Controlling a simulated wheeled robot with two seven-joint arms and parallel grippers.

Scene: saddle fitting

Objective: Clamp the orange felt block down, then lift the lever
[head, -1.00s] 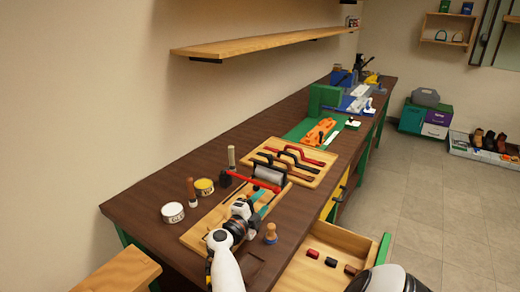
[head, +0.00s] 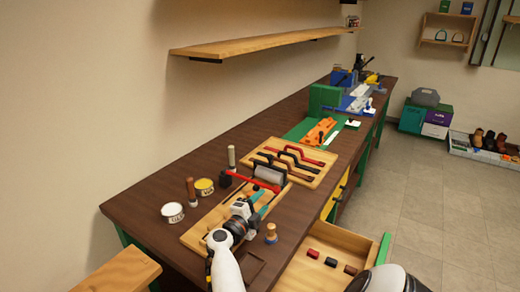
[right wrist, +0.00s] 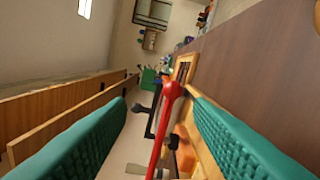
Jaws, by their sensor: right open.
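The red lever (head: 248,181) of the clamp slants above the wooden board on the near part of the bench. It also shows in the right wrist view (right wrist: 166,115), running between my finger pads with a dark metal arm beside it. My right gripper (head: 258,203) is open, with teal pads on either side of the lever in the right wrist view; I cannot tell whether they touch it. An orange block (right wrist: 185,150) lies behind the lever there, partly hidden. In the head view I cannot make out that block near the clamp. My left gripper is out of view.
A wooden rack (head: 315,172) with black and red handles lies beyond the clamp. An open drawer (head: 345,243) juts out at the front right. A shelf (head: 255,43) hangs above the bench.

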